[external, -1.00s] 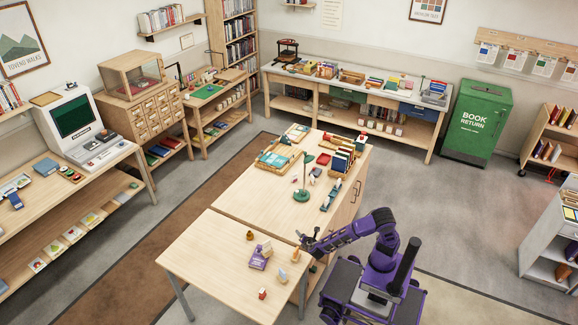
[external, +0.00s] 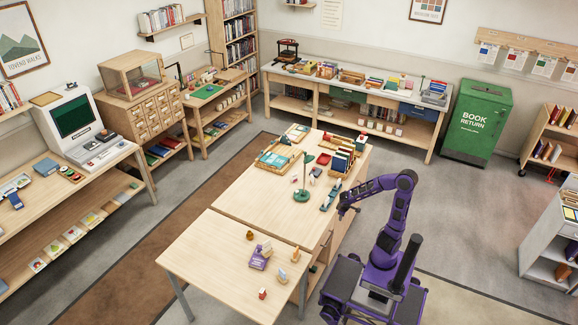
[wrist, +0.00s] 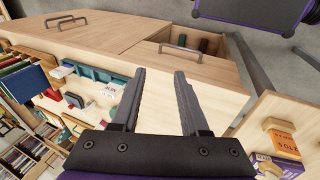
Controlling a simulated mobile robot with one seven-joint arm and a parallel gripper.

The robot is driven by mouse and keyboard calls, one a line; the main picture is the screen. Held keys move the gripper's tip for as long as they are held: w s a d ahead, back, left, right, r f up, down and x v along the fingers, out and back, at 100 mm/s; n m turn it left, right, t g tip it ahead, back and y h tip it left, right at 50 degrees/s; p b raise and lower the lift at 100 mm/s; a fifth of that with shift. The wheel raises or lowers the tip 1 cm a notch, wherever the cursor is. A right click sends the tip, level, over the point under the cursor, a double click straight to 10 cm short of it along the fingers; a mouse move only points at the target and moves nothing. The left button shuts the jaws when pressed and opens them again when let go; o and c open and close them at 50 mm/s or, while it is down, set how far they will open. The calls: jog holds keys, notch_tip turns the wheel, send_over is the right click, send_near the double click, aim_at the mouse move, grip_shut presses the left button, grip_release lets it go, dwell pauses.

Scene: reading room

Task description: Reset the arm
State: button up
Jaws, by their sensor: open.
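My purple arm stands on its base at the right of the near tables in the external view. My gripper (external: 345,208) is raised above the right edge of the long wooden table (external: 255,200). In the wrist view my gripper (wrist: 153,75) is open, with nothing between its two dark fingers. Wooden drawer fronts with handles (wrist: 180,49) show beyond the fingers. One drawer (wrist: 210,47) stands partly open, with dark items inside.
The near table (external: 205,255) holds a purple box (external: 260,257) and several small wooden pieces. A green lamp (external: 302,194) and book trays stand on the long table. A green book return bin (external: 476,118) stands at the back right. Grey floor right of my arm is clear.

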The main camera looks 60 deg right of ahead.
jog(key=s+a+r+t+y+b, duration=0.1)
jog(key=s+a+r+t+y, duration=0.2)
jog(key=a+r, duration=1)
jog(key=s+t, duration=0.1)
jog(key=s, duration=0.2)
jog(key=shift+s+a+r+y, duration=0.25)
jog(key=shift+s+r+y, duration=0.05)
jog(key=shift+s+y, duration=0.1)
